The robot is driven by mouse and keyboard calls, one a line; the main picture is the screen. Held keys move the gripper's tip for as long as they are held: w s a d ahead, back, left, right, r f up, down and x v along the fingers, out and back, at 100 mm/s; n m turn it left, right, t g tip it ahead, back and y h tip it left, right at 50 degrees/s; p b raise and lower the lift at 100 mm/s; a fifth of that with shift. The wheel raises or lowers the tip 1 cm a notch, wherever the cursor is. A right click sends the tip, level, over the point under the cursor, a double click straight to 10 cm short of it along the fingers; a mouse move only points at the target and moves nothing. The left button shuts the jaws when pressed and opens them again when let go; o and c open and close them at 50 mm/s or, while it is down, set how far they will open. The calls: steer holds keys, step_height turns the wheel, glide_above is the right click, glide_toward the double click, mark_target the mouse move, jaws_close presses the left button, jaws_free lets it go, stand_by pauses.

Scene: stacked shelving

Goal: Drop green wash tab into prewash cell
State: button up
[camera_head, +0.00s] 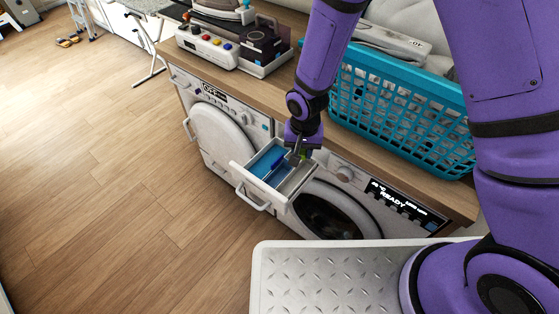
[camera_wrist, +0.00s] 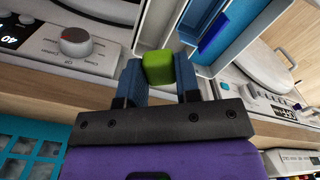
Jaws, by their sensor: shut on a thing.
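My gripper (camera_wrist: 160,80) is shut on the green wash tab (camera_wrist: 158,66), a small block between its two blue-grey fingertips. In the head view my gripper (camera_head: 300,152) is over the back part of a pulled-out detergent drawer (camera_head: 250,183). This drawer has a blue section (camera_head: 266,158) on the left and a pale grey cell (camera_head: 294,182) on the right. In the wrist view the tab overlaps the near end of the pale cell, beside the blue section (camera_wrist: 238,25). Its height above the drawer is hard to judge. No label marks the prewash cell visibly.
The drawer belongs to a washing machine with a dial (camera_head: 344,173) and a READY display (camera_head: 393,198). A teal laundry basket (camera_head: 400,108) stands on the wooden counter close right of my arm. Another white machine (camera_head: 222,128) is at left.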

steer(key=shift+f, duration=2.8)
steer(key=o, duration=1)
steer(key=shift+c, duration=0.2)
steer(key=shift+r, duration=0.15)
step_height(320, 180, up, 11)
steer(key=shift+f, duration=0.2)
